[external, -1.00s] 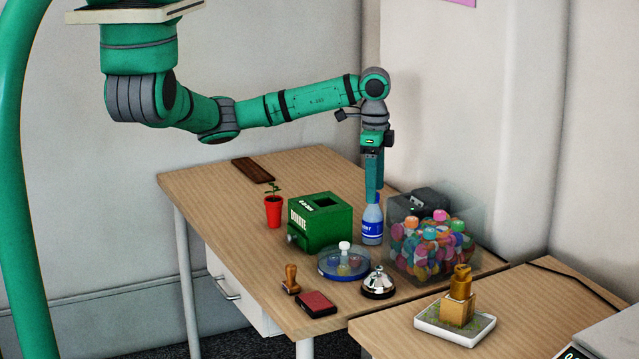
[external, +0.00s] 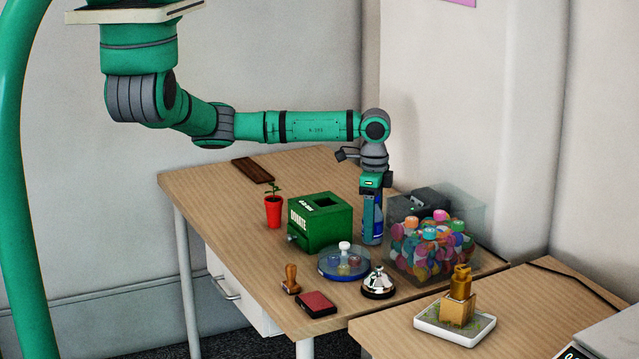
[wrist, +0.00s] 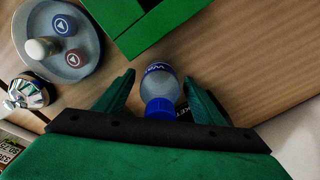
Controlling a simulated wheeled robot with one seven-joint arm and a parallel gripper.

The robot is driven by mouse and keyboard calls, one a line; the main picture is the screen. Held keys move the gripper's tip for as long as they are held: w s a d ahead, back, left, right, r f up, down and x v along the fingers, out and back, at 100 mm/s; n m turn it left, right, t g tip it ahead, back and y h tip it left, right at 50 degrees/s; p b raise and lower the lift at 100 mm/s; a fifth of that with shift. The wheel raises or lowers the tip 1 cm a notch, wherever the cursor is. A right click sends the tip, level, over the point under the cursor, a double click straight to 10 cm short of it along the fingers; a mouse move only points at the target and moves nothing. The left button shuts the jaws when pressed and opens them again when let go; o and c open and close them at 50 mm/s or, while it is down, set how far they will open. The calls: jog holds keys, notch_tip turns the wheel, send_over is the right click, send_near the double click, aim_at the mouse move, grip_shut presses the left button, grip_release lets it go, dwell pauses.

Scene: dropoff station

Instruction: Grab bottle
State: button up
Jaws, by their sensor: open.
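The bottle (external: 377,226) stands upright on the wooden table, between the green donation box and the clear bin. In the wrist view, the bottle (wrist: 158,84) shows its blue cap and label between my two fingers. My gripper (external: 370,218) points down over the bottle, and its fingers hide part of it in the external view. In the wrist view, my gripper (wrist: 160,92) is open, with one finger on each side of the bottle and visible gaps between.
A green donation box (external: 325,226) stands left of the bottle. A clear bin (external: 468,268) of colourful items stands close on its right. A round tray (external: 329,273) and a bell (external: 379,283) are in front. A red plant pot (external: 273,211) is farther left.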

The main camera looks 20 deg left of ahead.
jog(key=shift+f, duration=0.2)
jog(key=c, duration=1.1)
jog(key=shift+r, duration=0.1)
jog(key=shift+c, duration=0.2)
